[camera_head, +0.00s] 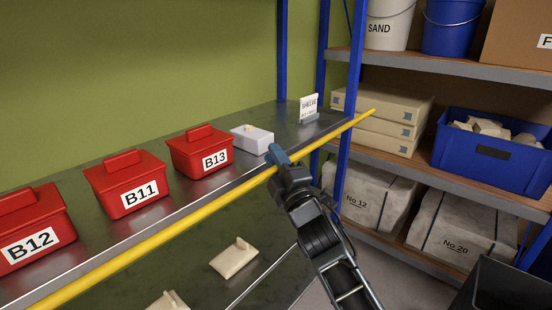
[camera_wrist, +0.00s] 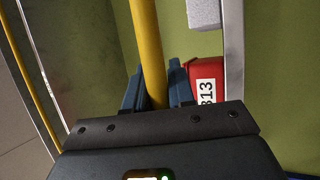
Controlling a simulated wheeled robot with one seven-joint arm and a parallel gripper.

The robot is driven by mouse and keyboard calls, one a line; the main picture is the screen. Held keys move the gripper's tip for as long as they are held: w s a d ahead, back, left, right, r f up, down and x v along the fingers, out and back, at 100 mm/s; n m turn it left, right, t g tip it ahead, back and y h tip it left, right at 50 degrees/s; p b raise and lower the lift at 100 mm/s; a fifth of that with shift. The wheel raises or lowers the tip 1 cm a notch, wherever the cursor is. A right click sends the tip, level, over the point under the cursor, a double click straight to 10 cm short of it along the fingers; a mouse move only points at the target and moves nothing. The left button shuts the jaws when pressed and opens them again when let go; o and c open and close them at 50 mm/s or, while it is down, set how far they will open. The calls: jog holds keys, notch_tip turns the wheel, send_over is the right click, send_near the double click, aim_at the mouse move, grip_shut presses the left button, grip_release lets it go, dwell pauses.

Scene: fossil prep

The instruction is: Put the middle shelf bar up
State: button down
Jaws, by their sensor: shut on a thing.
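The yellow shelf bar (camera_head: 190,221) runs along the front edge of the middle shelf (camera_head: 75,183), from lower left to the blue post at the right. My gripper (camera_head: 277,155) is at the bar, in front of the white box. In the wrist view my gripper (camera_wrist: 158,90) has its blue fingers on either side of the yellow bar (camera_wrist: 147,45), shut on it. The bar's far left end is out of view in the head view.
Red boxes B12 (camera_head: 30,232), B11 (camera_head: 125,184) and B13 (camera_head: 200,152), a white box (camera_head: 252,139) and a sign (camera_head: 309,107) stand on the shelf behind the bar. Pale pieces (camera_head: 234,258) lie on the shelf below. A loaded rack with a blue bin (camera_head: 490,160) stands at right.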

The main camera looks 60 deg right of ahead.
jog(key=shift+w+a+f, duration=0.15)
jog(key=shift+w+f, duration=0.1)
jog(key=shift+f, duration=0.45)
jog(key=c, duration=1.2)
grip_release()
jog(key=shift+w, duration=0.1)
jog(key=shift+c, duration=0.2)
jog(key=shift+o, duration=0.8)
jog(key=shift+r, duration=0.2)
